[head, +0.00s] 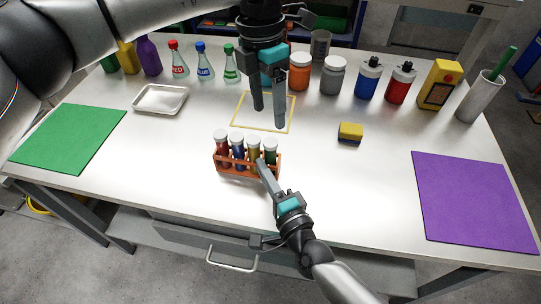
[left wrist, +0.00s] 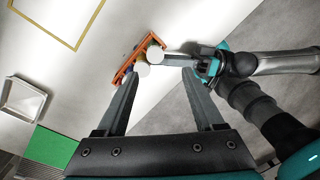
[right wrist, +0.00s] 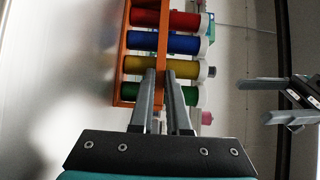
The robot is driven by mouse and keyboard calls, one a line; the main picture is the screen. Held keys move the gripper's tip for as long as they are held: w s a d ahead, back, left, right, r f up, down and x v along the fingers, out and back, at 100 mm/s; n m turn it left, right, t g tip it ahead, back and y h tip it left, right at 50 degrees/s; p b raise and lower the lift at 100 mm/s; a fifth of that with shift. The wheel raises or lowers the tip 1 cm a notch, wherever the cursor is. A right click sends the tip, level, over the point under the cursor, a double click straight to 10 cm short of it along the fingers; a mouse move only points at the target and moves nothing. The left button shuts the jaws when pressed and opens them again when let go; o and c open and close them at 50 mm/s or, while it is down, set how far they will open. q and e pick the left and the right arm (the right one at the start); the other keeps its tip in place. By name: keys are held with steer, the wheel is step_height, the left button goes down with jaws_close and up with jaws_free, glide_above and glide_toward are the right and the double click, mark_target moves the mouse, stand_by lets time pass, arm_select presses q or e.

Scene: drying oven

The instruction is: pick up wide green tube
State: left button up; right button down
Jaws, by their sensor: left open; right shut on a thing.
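The green tube (head: 270,156), with a white cap, stands at the right end of the orange rack (head: 233,175), beside yellow, blue and red tubes. In the right wrist view the green tube (right wrist: 180,96) is partly behind my right fingers. My right gripper (head: 262,168) is at the rack's front. Its fingers (right wrist: 160,75) appear shut on the rack's orange bar between them. My left gripper (head: 269,115) is open and empty, above the table behind the rack. In the left wrist view the rack (left wrist: 126,62) and white caps show between and beyond its fingers (left wrist: 160,75).
A yellow square outline (head: 237,107) lies behind the rack. A yellow sponge (head: 350,131) is to the right. Several bottles and jars line the back. A green mat (head: 68,138) lies left, a purple mat (head: 475,203) right. A metal tray (head: 160,98) stands at the left.

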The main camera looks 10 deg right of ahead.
mark_target(271, 142)
arm_select(q)
steer(key=f, duration=0.3)
steer(key=f+m, duration=0.1)
steer(key=f, duration=0.3)
steer(key=f+m+t, duration=0.1)
steer(key=f, duration=0.3)
steer(key=shift+d+y, duration=0.25)
steer(key=shift+y, duration=0.15)
jaws_close()
stand_by(0.4)
